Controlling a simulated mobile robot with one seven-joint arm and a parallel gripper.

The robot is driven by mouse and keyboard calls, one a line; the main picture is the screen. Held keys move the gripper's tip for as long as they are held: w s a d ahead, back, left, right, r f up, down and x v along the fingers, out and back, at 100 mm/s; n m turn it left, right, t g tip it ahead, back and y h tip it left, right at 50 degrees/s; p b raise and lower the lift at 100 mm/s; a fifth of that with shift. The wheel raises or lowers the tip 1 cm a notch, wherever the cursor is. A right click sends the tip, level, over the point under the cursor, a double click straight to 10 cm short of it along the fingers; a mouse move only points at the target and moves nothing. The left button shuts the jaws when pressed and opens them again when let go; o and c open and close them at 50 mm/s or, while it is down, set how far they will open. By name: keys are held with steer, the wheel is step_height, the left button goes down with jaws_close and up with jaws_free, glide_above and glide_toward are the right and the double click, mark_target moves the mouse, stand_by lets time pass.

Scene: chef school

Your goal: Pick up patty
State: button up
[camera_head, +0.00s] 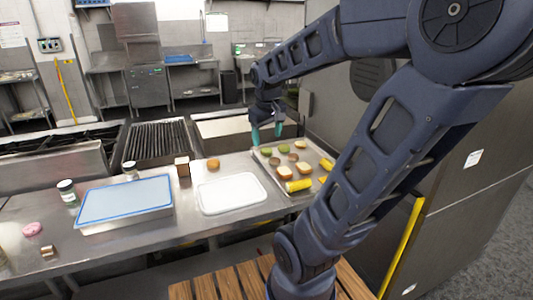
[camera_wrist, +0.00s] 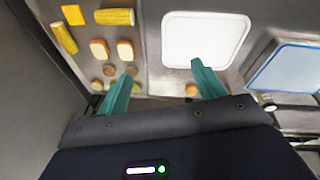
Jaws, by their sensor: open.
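Two small brown round patties lie on a metal tray (camera_head: 288,195), one at the left (camera_head: 274,161) and one at the right (camera_head: 293,157). In the wrist view they show as brown discs, the left patty (camera_wrist: 109,70) and the right patty (camera_wrist: 131,71), the latter close to the left finger in the picture. My gripper (camera_head: 266,132) hangs above the tray's back left corner, with its teal fingers pointing down. In the wrist view my gripper (camera_wrist: 163,72) has its fingers wide apart with nothing between them. The fingers hide part of the tray's near end there.
The tray also holds buns (camera_head: 303,167), yellow corn (camera_head: 298,185) and green slices (camera_head: 266,151). A white board (camera_head: 231,194) and a blue-edged board (camera_head: 125,200) lie to the left. A lone bun (camera_head: 213,164) sits behind the white board. A dark wall stands right of the tray.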

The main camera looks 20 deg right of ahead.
steer(key=w+d+f+n+g+h, duration=0.1)
steer(key=w+d+f+n+g, duration=0.2)
steer(key=w, duration=0.6)
steer(key=n+h, duration=1.1)
steer(key=n, duration=0.1)
glide_toward(262, 150)
steer(key=shift+s+a+r, duration=0.2)
steer(key=shift+s+r, duration=0.2)
steer(key=shift+s, duration=0.25)
steer(key=shift+w+a+f, duration=0.15)
steer(key=shift+w+f, duration=0.1)
steer(key=shift+w, duration=0.2)
steer(key=x, duration=0.5)
steer(key=shift+w+d+f, duration=0.1)
steer(key=shift+d, duration=0.25)
steer(key=shift+x, duration=2.55)
steer(key=shift+w+a+f, duration=0.1)
steer(key=shift+f, duration=0.05)
steer(key=c, duration=0.8)
